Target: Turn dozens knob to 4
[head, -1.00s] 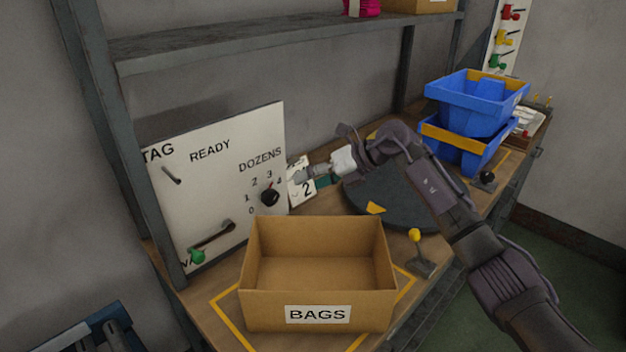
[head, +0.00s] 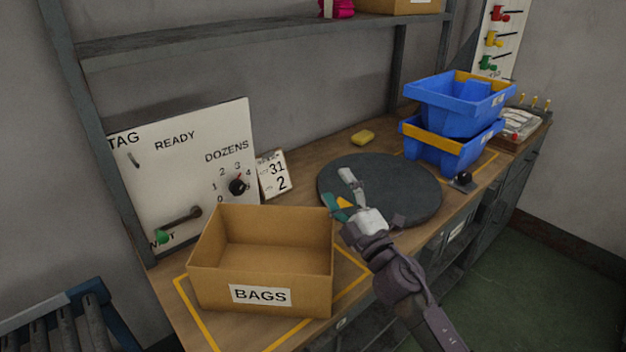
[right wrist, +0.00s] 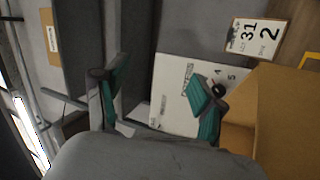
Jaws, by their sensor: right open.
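The black dozens knob (head: 238,187) is on the white board (head: 180,140), ringed by numbers. Its red mark points up and to the right, near 3 and 4; I cannot tell exactly which. My right gripper (head: 340,191) is open and empty, with teal finger pads. It is in the air to the right of the knob and apart from it, in front of the round dark turntable. In the right wrist view the open fingers (right wrist: 160,82) show in front of the board, and one partly covers the dial area. My left gripper is not in view.
An open cardboard BAGS box (head: 262,275) stands in front of the board. A lever with a green knob (head: 161,236) is at the board's lower left. A calendar card (head: 273,174) leans beside the dial. Blue bins (head: 455,105) are at the back right.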

